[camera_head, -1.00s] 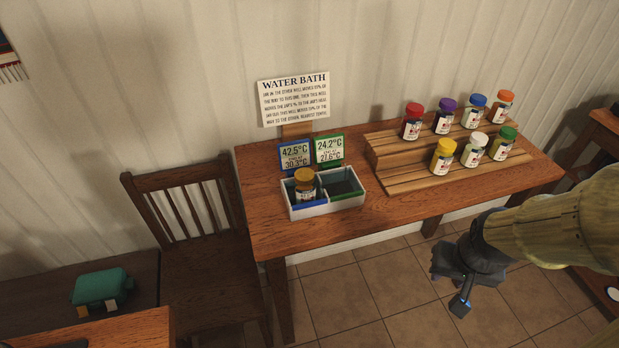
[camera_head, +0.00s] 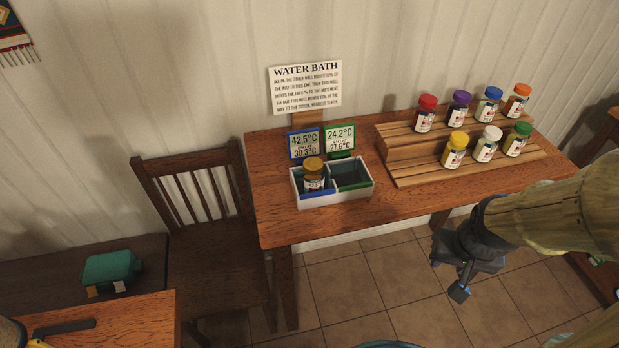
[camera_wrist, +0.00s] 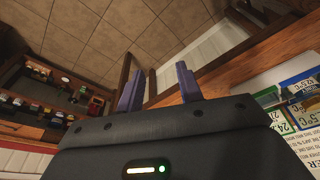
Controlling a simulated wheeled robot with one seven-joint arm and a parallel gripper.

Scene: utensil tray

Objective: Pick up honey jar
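The honey jar (camera_head: 313,181), with a golden-brown lid and a pale label, stands upright in the left, blue-marked well of the white two-well water bath (camera_head: 340,198). The bath sits on the left part of the wooden table. My gripper (camera_head: 462,278) hangs low in front of the table over the tiled floor, to the right of the jar and well apart from it. In the wrist view my gripper (camera_wrist: 160,86) has its two fingers apart with nothing between them. The jar cannot be made out in the wrist view.
Two temperature cards (camera_head: 304,143) and a Water Bath sign (camera_head: 306,88) stand behind the bath. A stepped wooden rack (camera_head: 400,153) with several coloured-lid jars is on the table's right. A chair (camera_head: 200,215) stands left. The table front between bath and rack is clear.

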